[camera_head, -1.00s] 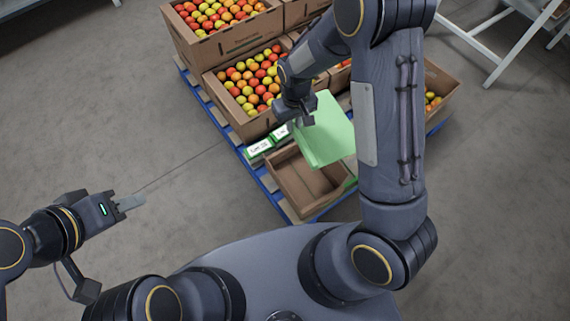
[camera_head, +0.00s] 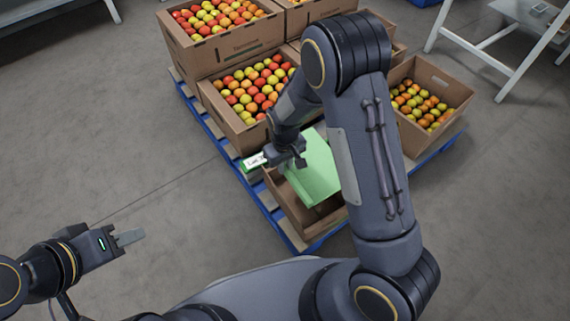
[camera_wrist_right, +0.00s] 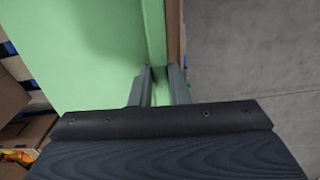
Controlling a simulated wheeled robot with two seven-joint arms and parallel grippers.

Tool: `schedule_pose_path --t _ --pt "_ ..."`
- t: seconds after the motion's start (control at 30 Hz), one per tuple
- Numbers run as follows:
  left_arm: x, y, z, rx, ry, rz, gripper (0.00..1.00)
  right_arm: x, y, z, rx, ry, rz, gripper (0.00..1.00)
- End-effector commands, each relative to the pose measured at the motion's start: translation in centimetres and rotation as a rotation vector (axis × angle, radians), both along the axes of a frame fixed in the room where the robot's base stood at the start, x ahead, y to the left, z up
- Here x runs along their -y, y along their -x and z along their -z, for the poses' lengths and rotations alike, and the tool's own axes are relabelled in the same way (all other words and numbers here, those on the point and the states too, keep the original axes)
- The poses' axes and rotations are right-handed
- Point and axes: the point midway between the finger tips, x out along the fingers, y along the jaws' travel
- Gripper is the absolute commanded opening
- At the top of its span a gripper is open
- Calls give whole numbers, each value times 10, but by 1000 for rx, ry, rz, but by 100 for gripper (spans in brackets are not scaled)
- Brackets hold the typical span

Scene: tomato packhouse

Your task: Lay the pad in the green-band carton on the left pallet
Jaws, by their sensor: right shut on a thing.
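The light green pad (camera_head: 318,178) is tilted over the open brown carton (camera_head: 283,207) at the near corner of the blue pallet (camera_head: 222,146). My right gripper (camera_head: 298,163) is shut on the pad's edge; in the right wrist view the fingers (camera_wrist_right: 164,78) pinch the edge of the pad (camera_wrist_right: 85,55). The pad and arm hide much of the carton's inside. A green-and-white label (camera_head: 254,162) shows at the carton's far left, partly covered by the gripper. My left gripper (camera_head: 130,237) is empty at the left, away from the pallet; its finger gap is unclear.
A tomato-filled carton (camera_head: 222,113) stands just behind, with a taller stack (camera_head: 225,52) beyond. Another tomato carton (camera_head: 436,75) stands at the right of the pallet. A white-legged table (camera_head: 485,45) is at the upper right. The floor at the left is clear.

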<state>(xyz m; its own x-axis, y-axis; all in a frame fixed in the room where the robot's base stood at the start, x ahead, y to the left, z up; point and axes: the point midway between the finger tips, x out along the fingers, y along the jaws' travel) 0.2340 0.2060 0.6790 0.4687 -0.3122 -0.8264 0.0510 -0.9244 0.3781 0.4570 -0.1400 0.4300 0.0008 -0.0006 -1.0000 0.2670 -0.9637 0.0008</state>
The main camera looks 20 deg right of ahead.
Motion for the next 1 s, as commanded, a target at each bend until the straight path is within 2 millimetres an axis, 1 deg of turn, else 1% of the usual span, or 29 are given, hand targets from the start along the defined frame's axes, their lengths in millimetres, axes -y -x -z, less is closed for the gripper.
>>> schedule_pose_path --t 0.03,0.3,1.0 --pt "0 0 7 0 0 0 36 0 0 8 0 0 0 0" --pt "0 0 30 0 0 0 36 0 0 35 -1 0 1 0" --pt "0 0 78 0 0 0 36 0 0 104 -1 0 1 0"
